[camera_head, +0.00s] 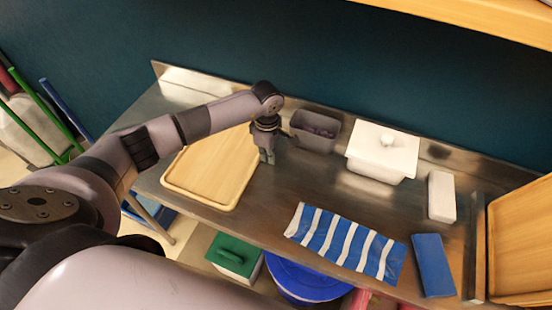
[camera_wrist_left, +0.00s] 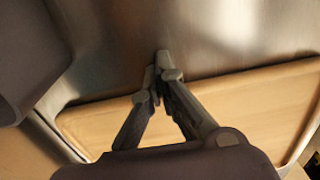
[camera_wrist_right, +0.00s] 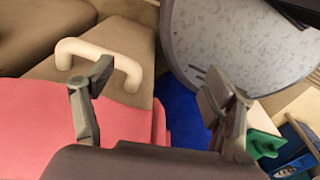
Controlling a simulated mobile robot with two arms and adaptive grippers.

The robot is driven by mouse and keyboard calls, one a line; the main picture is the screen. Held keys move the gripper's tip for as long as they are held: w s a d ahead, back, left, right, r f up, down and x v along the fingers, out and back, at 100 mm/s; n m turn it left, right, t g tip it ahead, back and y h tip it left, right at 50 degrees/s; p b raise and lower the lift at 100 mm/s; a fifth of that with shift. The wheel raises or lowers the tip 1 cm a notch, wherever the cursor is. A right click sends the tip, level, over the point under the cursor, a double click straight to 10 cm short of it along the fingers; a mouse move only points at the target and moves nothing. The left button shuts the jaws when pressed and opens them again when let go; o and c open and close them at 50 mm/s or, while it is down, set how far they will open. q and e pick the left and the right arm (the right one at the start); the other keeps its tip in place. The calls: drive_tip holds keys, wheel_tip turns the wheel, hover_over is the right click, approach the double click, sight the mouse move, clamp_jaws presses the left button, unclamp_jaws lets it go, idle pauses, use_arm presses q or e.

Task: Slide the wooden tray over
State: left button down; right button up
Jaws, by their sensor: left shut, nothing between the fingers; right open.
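The wooden tray (camera_head: 215,165) is a light rectangular board with a raised rim, lying flat at the left end of the metal counter. My left gripper (camera_head: 267,158) is shut and empty, pointing down beside the tray's right edge. In the left wrist view, the closed fingertips (camera_wrist_left: 163,62) lie just past the tray's rim (camera_wrist_left: 230,95), over bare metal; whether they touch it I cannot tell. My right gripper (camera_wrist_right: 158,85) is open and empty in the right wrist view, away from the tray; it does not show in the head view.
A grey bin (camera_head: 316,132), white lidded dish (camera_head: 383,152), white block (camera_head: 441,196), striped cloth (camera_head: 345,240) and blue block (camera_head: 432,265) occupy the counter's right. Bare metal (camera_head: 285,190) lies right of the tray. Below are a green-lidded box (camera_head: 233,255) and blue bin (camera_head: 300,280).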

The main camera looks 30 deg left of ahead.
sight(216, 141)
use_arm(q)
drive_tip(key=a+b, duration=0.3)
drive_tip(key=a, duration=0.3)
drive_tip(key=a+b, duration=0.3)
drive_tip(key=a, duration=0.3)
drive_tip(key=s+a+b, duration=0.1)
drive_tip(key=a+b, duration=0.1)
drive_tip(key=a, duration=0.4)
drive_tip(key=shift+a+f+b, duration=0.15)
drive_tip(key=shift+f+b, duration=0.25)
drive_tip(key=a, duration=0.2)
drive_tip(key=a+b, duration=0.1)
drive_tip(key=a, duration=0.1)
drive_tip(key=a+b, duration=0.1)
drive_tip(key=a, duration=0.2)
drive_tip(key=shift+s+r, duration=0.25)
drive_tip(key=shift+r, duration=0.1)
drive_tip(key=shift+r, duration=0.25)
wheel_tip(216, 141, up, 12)
drive_tip(key=shift+f, duration=0.2)
